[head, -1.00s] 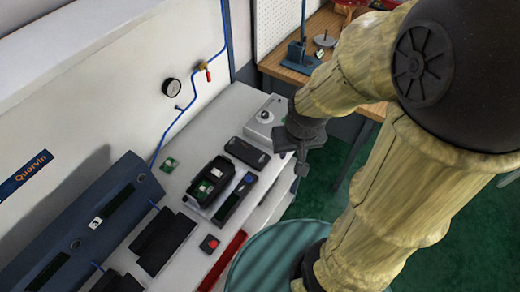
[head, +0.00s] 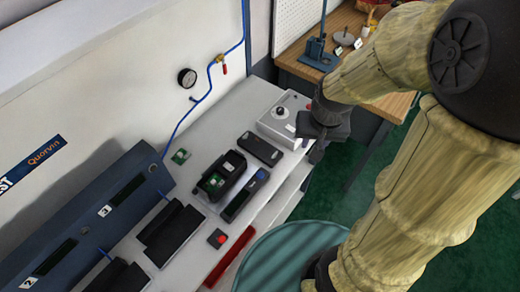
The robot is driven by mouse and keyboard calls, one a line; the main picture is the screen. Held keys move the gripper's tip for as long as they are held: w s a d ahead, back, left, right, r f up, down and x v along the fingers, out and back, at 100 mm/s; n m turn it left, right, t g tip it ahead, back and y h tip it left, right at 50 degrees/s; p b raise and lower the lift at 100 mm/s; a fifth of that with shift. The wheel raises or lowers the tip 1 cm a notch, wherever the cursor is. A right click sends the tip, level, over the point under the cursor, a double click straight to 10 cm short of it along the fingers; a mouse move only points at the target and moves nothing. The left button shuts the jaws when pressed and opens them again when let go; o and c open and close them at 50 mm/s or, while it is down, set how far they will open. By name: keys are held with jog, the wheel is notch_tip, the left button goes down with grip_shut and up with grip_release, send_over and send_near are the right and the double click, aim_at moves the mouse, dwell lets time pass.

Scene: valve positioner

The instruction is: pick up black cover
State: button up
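The black cover (head: 261,149) is a flat, dark rectangular piece lying on the light bench top. It lies just behind and right of an open black positioner housing (head: 221,178) with green circuit parts inside. My gripper (head: 318,150) is to the right of the cover, by the bench's right edge and beside the grey box. It is apart from the cover in the picture. Its fingers are dark, small and partly hidden by my wrist, so I cannot tell whether they are open or shut.
A grey box with a knob (head: 284,120) stands beyond the cover. A dark tool with a blue end (head: 244,195), a small green board (head: 180,156), a red button (head: 218,238) and black bins (head: 174,233) are nearby. A wooden workbench (head: 392,105) stands behind my arm.

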jog(key=w+a+f+m+g+b, duration=0.2)
jog(key=w+a+f+m+b, duration=0.2)
jog(key=w, duration=0.6)
jog(key=a+m, duration=0.2)
jog(key=a, duration=0.1)
jog(key=shift+w+a+m, duration=0.3)
jog(key=shift+w+m, duration=0.1)
jog(key=shift+f, duration=0.2)
send_over(274, 154)
jog(key=f, duration=1.2)
jog(key=shift+s+d+p, duration=0.3)
jog(key=shift+d+p, duration=0.05)
jog(key=shift+d, duration=0.05)
jog(key=shift+f, duration=0.1)
jog(key=shift+w+a+f+p, duration=0.15)
jog(key=shift+f+p, duration=0.15)
jog(key=shift+f, duration=1)
jog(key=shift+w+a+f+p, duration=0.15)
jog(key=shift+f+p, duration=0.15)
jog(key=shift+f, duration=0.95)
jog(key=shift+s, duration=0.1)
